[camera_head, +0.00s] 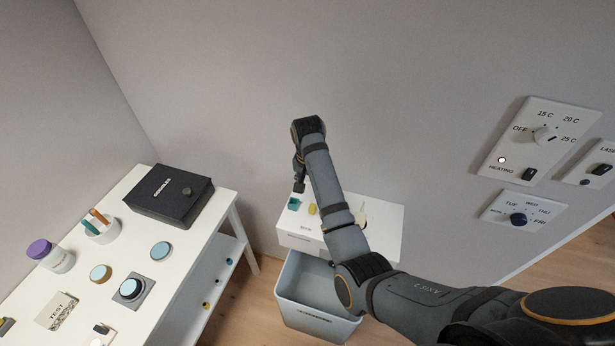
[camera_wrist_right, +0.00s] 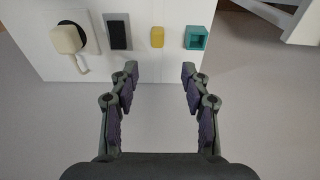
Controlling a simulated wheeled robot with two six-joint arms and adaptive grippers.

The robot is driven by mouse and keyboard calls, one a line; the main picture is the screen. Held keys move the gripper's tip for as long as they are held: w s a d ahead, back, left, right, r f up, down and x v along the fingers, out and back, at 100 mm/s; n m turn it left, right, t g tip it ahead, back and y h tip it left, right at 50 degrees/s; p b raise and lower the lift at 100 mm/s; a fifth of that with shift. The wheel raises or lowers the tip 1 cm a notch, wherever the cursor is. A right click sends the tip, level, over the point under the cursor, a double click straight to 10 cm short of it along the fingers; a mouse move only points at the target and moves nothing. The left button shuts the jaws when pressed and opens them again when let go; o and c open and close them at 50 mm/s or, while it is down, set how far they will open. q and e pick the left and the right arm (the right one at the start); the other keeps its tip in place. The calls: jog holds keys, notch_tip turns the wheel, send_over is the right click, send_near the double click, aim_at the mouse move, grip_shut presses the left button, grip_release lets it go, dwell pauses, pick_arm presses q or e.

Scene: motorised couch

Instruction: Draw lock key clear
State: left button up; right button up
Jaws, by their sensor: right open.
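A white box (camera_head: 382,238) on the wall bears small fixtures on its top. A cream-coloured piece (camera_wrist_right: 66,38), which looks like the lock key, sits on a black round base at the left in the right wrist view. A thin cream strip hangs beside it. Part of the cream piece shows in the head view (camera_head: 360,216), behind my arm. My right gripper (camera_wrist_right: 160,73) is open and empty, with its fingertips near the panel's lower edge, right of the key. In the head view the gripper (camera_head: 299,187) is small and seen side-on. My left gripper is not in view.
Right of the key are a black rocker (camera_wrist_right: 118,31), a yellow block (camera_wrist_right: 157,37) and a teal square socket (camera_wrist_right: 197,38). A pale blue bin (camera_head: 318,292) stands below the box. A white table (camera_head: 130,210) with jars and buttons is at left; wall control panels (camera_head: 540,140) are at right.

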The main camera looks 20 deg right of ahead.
aim_at(312, 207)
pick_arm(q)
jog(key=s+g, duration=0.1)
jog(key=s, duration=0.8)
pick_arm(e)
notch_tip(312, 207, down, 7)
jog(key=shift+s+d+r+p, duration=0.15)
jog(key=shift+p, duration=0.4)
notch_tip(312, 207, down, 2)
jog(key=shift+d+f, duration=0.15)
jog(key=shift+f, duration=0.45)
jog(key=shift+c, duration=0.4)
jog(key=c, duration=0.5)
grip_shut()
jog(key=shift+c, duration=0.2)
grip_release()
grip_shut()
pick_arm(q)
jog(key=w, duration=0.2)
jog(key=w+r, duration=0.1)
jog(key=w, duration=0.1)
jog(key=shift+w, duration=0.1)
